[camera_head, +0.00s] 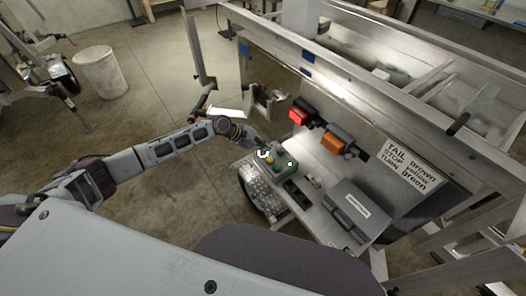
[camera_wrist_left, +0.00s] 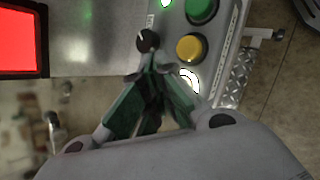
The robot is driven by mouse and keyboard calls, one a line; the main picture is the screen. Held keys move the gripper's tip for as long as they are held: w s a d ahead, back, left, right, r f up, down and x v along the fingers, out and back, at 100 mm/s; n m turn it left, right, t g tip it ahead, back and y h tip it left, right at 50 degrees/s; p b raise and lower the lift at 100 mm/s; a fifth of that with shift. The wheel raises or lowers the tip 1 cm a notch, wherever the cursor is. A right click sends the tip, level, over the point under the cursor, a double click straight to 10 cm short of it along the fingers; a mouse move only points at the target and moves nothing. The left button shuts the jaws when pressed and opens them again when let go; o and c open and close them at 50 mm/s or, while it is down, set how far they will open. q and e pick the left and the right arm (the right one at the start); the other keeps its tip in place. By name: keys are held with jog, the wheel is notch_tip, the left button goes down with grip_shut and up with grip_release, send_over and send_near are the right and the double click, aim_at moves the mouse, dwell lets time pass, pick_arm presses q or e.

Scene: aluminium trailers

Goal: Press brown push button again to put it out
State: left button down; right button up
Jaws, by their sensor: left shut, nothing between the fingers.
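A control box (camera_head: 284,171) on the trailer's tray carries a green button (camera_head: 277,169), a yellow button (camera_head: 269,161) and, in line with them, a spot with a bright white ring (camera_head: 264,153). No brown colour shows on that spot. In the left wrist view the yellow button (camera_wrist_left: 190,47) and green button (camera_wrist_left: 201,9) are clear, and the white glow (camera_wrist_left: 189,80) is partly covered by my finger. My left gripper (camera_head: 257,142) is shut and empty, its tips beside the glowing spot and close to a dark knob (camera_wrist_left: 148,40). Contact cannot be told. My right gripper is out of view.
A red lamp (camera_head: 298,116) is lit; an orange lamp (camera_head: 333,145) beside it looks unlit. A sign (camera_head: 409,167) reads tail brown, stop yellow, turn green. A grey case (camera_head: 356,210) lies right of the control box. Trailer rails rise behind; open floor lies left.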

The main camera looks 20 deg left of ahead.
pick_arm(q)
jog(key=shift+f, duration=0.35)
jog(key=shift+f, duration=0.3)
dwell(0.8)
jog(key=shift+r+p, duration=0.3)
jog(key=shift+p, duration=0.15)
jog(key=shift+r+p, duration=0.5)
jog(key=shift+p, duration=0.15)
dwell(0.4)
